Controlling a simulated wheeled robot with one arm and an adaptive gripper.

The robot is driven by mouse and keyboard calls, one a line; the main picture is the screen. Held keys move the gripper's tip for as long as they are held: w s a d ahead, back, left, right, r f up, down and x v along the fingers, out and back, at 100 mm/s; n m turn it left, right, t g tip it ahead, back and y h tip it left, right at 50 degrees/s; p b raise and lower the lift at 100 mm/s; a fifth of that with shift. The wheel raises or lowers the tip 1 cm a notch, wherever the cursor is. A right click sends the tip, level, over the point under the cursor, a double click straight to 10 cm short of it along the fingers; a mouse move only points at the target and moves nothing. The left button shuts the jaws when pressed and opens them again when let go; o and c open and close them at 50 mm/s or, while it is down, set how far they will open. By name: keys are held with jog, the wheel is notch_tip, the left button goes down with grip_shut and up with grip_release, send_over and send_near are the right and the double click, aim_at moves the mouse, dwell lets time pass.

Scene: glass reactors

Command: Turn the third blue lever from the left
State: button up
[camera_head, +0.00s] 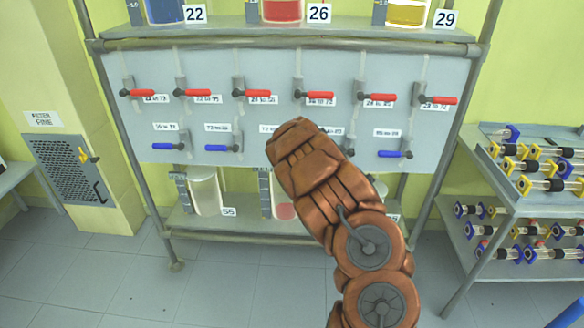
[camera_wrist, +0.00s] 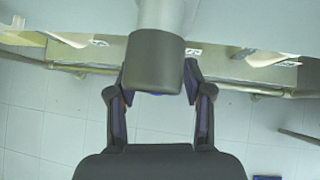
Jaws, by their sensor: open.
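Blue levers line the lower row of the grey panel (camera_head: 222,68). The first blue lever (camera_head: 168,146) and second blue lever (camera_head: 220,148) point left; another blue lever (camera_head: 392,154) shows at the right. My copper-coloured arm covers the stretch between them, so the third blue lever is hidden in the head view, as is my gripper. In the wrist view, my gripper (camera_wrist: 156,80) is open, its fingers on either side of a dark cylindrical knob (camera_wrist: 155,62) on a grey pipe. A sliver of blue shows under the knob. I cannot tell whether the fingers touch it.
A row of red levers (camera_head: 258,92) runs above the blue ones. Glass vessels, including a clear one (camera_head: 205,192), stand on the lower shelf (camera_head: 240,226). A rack (camera_head: 500,205) of small fittings stands at right, a vented cabinet (camera_head: 75,168) at left. The floor in front is clear.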

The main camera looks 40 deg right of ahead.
jog(key=shift+r, duration=0.1)
jog(key=shift+v, duration=0.8)
jog(key=v, duration=1)
jog(key=shift+s+r, duration=0.1)
jog(key=shift+r, duration=0.05)
